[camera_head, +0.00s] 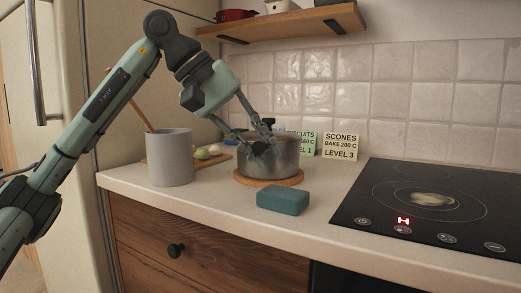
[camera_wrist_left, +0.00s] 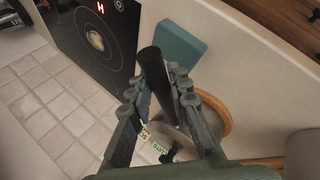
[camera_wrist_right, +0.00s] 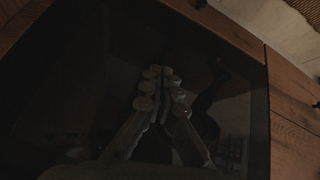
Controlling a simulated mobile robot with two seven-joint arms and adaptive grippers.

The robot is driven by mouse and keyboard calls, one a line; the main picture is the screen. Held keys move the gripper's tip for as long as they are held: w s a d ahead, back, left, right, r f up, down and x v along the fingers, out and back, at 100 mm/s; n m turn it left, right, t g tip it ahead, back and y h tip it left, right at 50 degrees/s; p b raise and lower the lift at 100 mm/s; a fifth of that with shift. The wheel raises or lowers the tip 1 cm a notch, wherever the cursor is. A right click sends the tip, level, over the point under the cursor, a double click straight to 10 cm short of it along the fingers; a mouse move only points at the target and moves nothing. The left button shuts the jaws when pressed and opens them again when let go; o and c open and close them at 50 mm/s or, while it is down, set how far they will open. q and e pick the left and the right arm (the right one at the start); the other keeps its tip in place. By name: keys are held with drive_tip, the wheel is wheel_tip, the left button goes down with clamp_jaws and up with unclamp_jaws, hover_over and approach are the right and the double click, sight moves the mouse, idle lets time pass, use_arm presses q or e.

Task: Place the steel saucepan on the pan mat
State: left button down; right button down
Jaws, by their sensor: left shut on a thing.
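The steel saucepan (camera_head: 283,158), a grey metal pot with a dark handle, is upright over the round cork-coloured pan mat (camera_head: 270,182). Its base appears to rest within the mat's rim, though I cannot tell full contact. My left gripper (camera_head: 263,146) reaches down from the left in front of the pan. In the left wrist view its fingers are closed around the black handle (camera_wrist_left: 152,62); the mat's orange rim (camera_wrist_left: 225,112) shows beyond. My right gripper (camera_wrist_right: 161,74) shows only in the dark right wrist view, its fingertips together and empty.
A teal sponge-like block (camera_head: 283,200) lies just in front of the mat. A grey crock (camera_head: 170,160) with a wooden utensil stands left. Recipe cards (camera_head: 341,147) stand behind. A black hob (camera_head: 430,208) with a lit red display fills the right. A shelf (camera_head: 285,24) hangs above.

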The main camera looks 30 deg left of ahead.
use_arm(q)
drive_tip(key=shift+r, duration=0.1)
drive_tip(key=c, duration=1.8)
unclamp_jaws()
drive_tip(key=shift+c, duration=0.2)
drive_tip(key=o, duration=0.4)
use_arm(e)
drive_tip(key=shift+w+a, duration=0.1)
drive_tip(key=shift+a, duration=0.05)
